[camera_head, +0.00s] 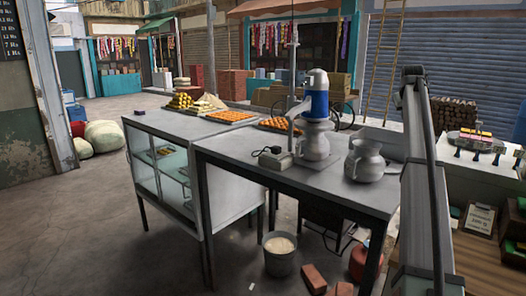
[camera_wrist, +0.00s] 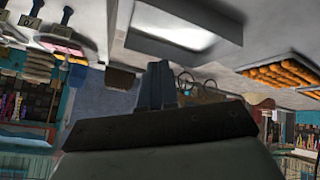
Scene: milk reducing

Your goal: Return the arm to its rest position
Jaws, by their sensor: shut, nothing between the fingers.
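My gripper (camera_wrist: 158,75) shows in the wrist view, its two blue-grey fingers together at the middle. It is shut and holds nothing. The wrist picture is turned over, with the worktop at its top, and the gripper appears apart from it. In the head view I cannot make out the gripper. A tall dark bar, probably part of my arm, stands on the right side there.
The grey table (camera_head: 225,146) carries a blue-and-white machine (camera_head: 317,100) and a metal jug (camera_head: 366,160). Trays of orange sweets (camera_head: 230,116) lie farther back; one also shows in the wrist view (camera_wrist: 285,75). A bucket (camera_head: 280,258) stands beneath. A white counter (camera_head: 475,175) is at right.

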